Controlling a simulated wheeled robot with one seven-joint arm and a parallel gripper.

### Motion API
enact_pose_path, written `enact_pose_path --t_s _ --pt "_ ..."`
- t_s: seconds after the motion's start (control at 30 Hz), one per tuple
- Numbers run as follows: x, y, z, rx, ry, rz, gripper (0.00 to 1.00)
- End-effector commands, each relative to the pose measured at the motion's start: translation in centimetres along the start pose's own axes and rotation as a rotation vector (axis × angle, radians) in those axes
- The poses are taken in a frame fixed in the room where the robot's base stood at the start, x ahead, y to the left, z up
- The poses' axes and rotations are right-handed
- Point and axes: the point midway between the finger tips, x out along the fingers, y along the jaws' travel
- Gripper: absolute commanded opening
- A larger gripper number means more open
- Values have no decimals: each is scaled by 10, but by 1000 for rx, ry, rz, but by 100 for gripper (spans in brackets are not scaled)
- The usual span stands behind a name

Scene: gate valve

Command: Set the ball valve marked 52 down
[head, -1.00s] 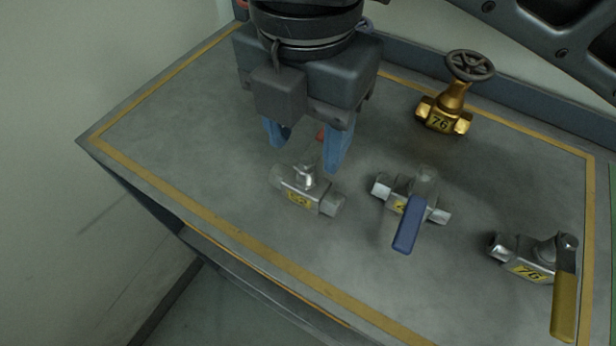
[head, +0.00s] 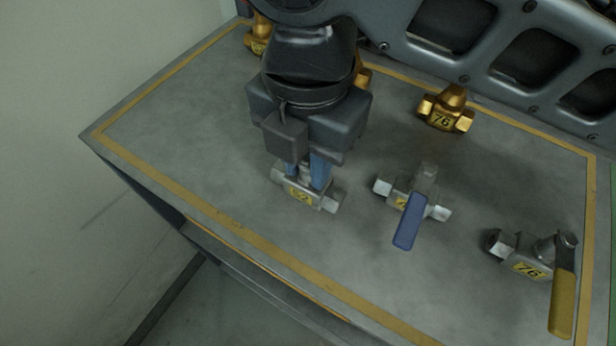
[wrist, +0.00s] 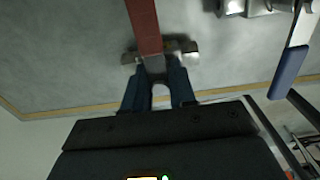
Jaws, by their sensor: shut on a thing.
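A silver ball valve (head: 328,203) with a yellow tag (head: 299,194) lies at the left of the bench top. Its tag is small and partly shaded, and looks like 52. My gripper (head: 305,174) points down over it, with its blue fingers shut on the valve's middle. In the wrist view my gripper (wrist: 159,76) has its fingers on either side of the valve's centre, and the valve's body (wrist: 187,55) shows beyond them. A red lever (wrist: 144,22) runs away from it there; the gripper hides this lever in the head view. The valve appears to rest on the bench.
A silver valve with a blue lever (head: 409,222) lies close to the right. A valve tagged 76 with a yellow lever (head: 563,300) is farther right. The bench (head: 170,165) is clear at left.

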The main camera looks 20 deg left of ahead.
Motion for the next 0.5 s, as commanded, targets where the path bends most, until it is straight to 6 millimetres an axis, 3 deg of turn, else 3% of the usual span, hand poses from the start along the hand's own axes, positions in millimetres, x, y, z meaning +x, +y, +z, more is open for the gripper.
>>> enact_pose_path --t_s 0.2,0.5 --pt "0 0 0 0 0 0 0" --pt "0 0 0 0 0 0 0"
